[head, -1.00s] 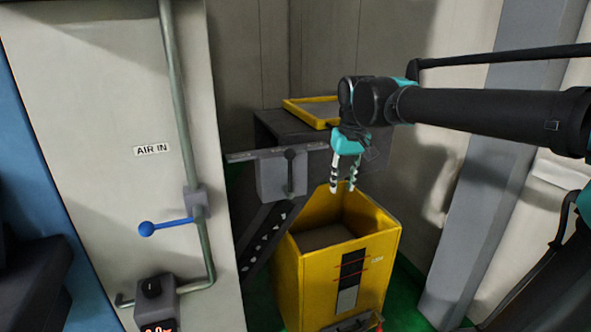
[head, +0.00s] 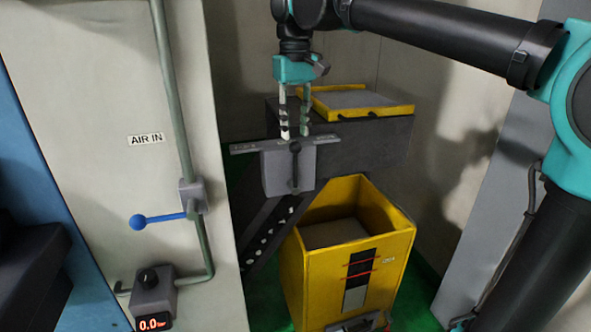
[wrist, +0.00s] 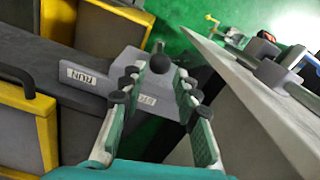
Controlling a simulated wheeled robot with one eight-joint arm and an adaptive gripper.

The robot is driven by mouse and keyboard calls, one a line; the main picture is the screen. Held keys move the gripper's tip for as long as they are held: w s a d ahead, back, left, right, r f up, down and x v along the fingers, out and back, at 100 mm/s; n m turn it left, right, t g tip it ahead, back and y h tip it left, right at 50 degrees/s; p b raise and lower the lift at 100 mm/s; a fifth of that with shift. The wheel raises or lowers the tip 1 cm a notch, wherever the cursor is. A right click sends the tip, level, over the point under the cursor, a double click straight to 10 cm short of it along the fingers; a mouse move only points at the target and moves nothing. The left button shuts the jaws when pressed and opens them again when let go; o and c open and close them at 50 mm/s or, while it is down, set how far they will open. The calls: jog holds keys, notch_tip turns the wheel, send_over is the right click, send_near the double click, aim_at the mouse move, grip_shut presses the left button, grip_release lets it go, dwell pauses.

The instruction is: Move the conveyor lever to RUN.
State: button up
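The conveyor lever is a dark stick with a round black knob (head: 295,147) on a grey box (head: 273,175); it looks nearly upright in the head view. My gripper (head: 294,135) points down just above the knob, fingers apart. In the wrist view the knob (wrist: 160,63) shows in line with the gap between the fingertips (wrist: 158,83); I cannot tell whether they touch it. A RUN label (wrist: 78,74) reads upside down on the plate left of the knob in the wrist view. A second label (wrist: 146,100) is partly hidden by a finger.
A dark conveyor (head: 385,140) with a yellow-edged tray (head: 405,110) stands behind the lever. A yellow bin (head: 300,275) is below it. Left are the AIR IN panel (head: 120,90), a blue valve handle (head: 160,218) and a small box with display (head: 153,298).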

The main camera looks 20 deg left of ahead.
send_near(295, 187)
jog(key=f, duration=0.5)
jog(key=shift+w+f, duration=0.15)
jog(key=shift+w, duration=0.15)
jog(key=shift+c, duration=0.6)
grip_shut()
